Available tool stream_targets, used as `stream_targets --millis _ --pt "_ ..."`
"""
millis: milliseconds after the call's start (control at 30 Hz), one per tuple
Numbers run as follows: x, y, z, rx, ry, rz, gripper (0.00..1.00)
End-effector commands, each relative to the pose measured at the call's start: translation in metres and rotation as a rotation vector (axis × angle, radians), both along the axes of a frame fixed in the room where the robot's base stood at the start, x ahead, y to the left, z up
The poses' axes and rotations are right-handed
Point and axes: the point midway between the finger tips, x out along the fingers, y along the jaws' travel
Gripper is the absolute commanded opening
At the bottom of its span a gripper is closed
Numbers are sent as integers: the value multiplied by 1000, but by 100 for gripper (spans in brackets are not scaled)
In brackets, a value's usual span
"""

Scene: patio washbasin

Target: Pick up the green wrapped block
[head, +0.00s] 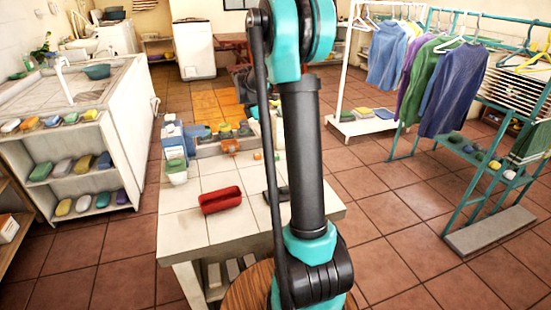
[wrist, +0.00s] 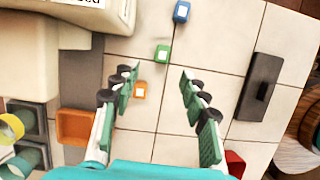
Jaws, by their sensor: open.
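The green wrapped block (wrist: 162,54), with a pale label on top, lies on the pale tiled counter in the wrist view. My gripper (wrist: 160,68) is open, its two green-padded fingers spread apart. The block appears between and slightly beyond the fingertips, with nothing held. I cannot tell the height of the fingers above the counter. An orange wrapped block (wrist: 140,91) lies beside the left finger, and a blue wrapped block (wrist: 182,11) lies farther up. In the head view my arm covers part of the counter, and I cannot make out the green block there.
A dark block with a raised handle (wrist: 260,86) lies right of the fingers. An orange bin (wrist: 75,126) is at the left. A red tray (head: 221,199) sits on the tiled counter (head: 185,222). Bare tiles surround the green block. A clothes rack stands at the right.

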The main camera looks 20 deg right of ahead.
Motion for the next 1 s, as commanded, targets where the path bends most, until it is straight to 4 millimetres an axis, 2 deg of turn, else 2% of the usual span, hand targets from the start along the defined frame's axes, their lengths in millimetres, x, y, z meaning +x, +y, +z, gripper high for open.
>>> stream_targets --millis 100,367,700,1000 --pt "0 -6 -19 0 -1 -2 45" --pt "-1 -12 -36 0 -1 -1 45" --pt "-5 -26 -77 0 -1 -3 45" --pt "-5 -28 -82 0 0 -1 45"
